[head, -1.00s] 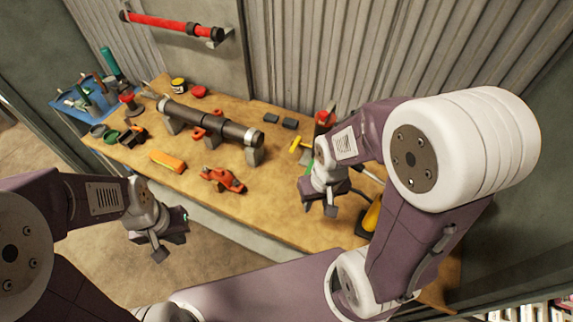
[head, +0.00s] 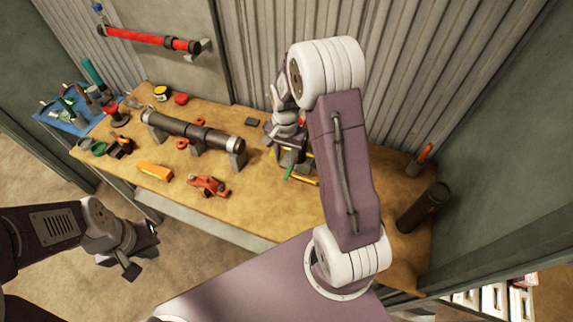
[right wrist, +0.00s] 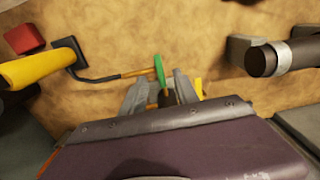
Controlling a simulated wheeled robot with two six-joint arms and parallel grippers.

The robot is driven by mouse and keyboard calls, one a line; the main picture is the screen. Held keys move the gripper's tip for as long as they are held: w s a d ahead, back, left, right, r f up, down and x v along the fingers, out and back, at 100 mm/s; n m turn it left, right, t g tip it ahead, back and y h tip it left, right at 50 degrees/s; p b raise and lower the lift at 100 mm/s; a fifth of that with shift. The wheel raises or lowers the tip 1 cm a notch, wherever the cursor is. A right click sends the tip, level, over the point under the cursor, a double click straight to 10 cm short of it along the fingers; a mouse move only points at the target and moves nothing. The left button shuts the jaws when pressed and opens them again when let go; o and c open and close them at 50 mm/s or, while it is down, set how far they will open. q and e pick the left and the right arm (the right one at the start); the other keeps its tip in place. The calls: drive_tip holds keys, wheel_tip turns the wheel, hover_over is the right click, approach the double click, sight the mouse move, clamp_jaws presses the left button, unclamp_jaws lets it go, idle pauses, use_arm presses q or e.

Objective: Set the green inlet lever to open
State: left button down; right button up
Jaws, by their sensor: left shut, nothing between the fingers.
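A green bar (right wrist: 159,73), which looks like the inlet lever, shows in the right wrist view at the fingertips of my right gripper (right wrist: 159,88). The two grey fingers stand apart, with the green bar and a dark part in or just beyond the gap; I cannot tell whether they touch. In the head view a small green piece (head: 288,172) shows beside my right gripper (head: 291,160), which is partly hidden by its own arm. My left gripper (head: 141,262) is shut and empty, in front of the bench at lower left.
A dark pipe (head: 190,131) lies on supports left of my right gripper. An orange block (head: 155,170) and a red-orange clamp (head: 208,186) lie before it. A yellow handle (right wrist: 38,68) and a red block (right wrist: 25,38) are near.

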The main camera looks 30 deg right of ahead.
sight(287, 175)
drive_tip(key=f+p, duration=0.2)
drive_tip(key=f, duration=0.7)
drive_tip(key=shift+d+f, duration=0.2)
clamp_jaws()
idle(1.2)
